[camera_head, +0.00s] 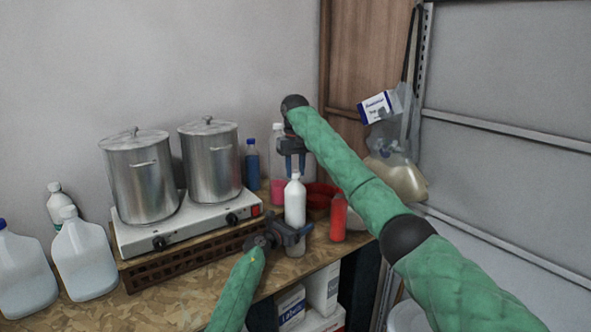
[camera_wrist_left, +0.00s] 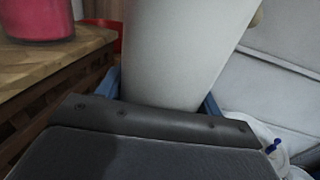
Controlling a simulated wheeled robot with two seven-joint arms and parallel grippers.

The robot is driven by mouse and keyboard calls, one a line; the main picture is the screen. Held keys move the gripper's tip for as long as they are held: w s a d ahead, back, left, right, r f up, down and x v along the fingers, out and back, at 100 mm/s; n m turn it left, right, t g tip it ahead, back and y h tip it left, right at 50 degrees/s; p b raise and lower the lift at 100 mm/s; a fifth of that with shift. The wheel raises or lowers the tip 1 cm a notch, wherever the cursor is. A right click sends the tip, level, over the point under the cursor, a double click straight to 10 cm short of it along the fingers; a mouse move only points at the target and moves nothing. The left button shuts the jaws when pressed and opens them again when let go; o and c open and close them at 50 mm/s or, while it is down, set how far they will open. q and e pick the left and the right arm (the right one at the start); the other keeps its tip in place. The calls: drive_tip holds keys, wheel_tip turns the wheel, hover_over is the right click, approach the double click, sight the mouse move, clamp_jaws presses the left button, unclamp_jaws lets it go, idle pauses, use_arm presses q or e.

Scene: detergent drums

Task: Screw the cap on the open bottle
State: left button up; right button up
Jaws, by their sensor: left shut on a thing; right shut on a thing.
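A white bottle (camera_head: 295,205) stands upright near the front edge of the wooden worktop. My left gripper (camera_head: 296,236) is shut around its lower part. In the left wrist view the white bottle (camera_wrist_left: 180,50) fills the space between the blue fingers. My right gripper (camera_head: 295,164) is above the bottle, fingers pointing down, shut on a small white cap (camera_head: 295,175) at the bottle's mouth. The cap is mostly hidden by the fingers, and I cannot tell whether it is seated on the neck.
Two steel pots (camera_head: 140,177) stand on a hot plate (camera_head: 190,230) at left. White jugs (camera_head: 85,258) are farther left. A red container (camera_head: 338,218) stands close right of the bottle, with a red bowl (camera_head: 321,193) behind. A pink-filled bottle (camera_head: 277,188) and a blue bottle (camera_head: 252,165) are behind.

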use_arm(q)
drive_tip(key=shift+s+d, duration=0.1)
use_arm(e)
drive_tip(key=m, duration=1.2)
drive_tip(key=o, duration=1.1)
drive_tip(key=shift+o, duration=0.2)
wheel_tip(320, 180, up, 12)
use_arm(q)
drive_tip(key=o, duration=2)
use_arm(e)
drive_tip(key=shift+f, duration=0.1)
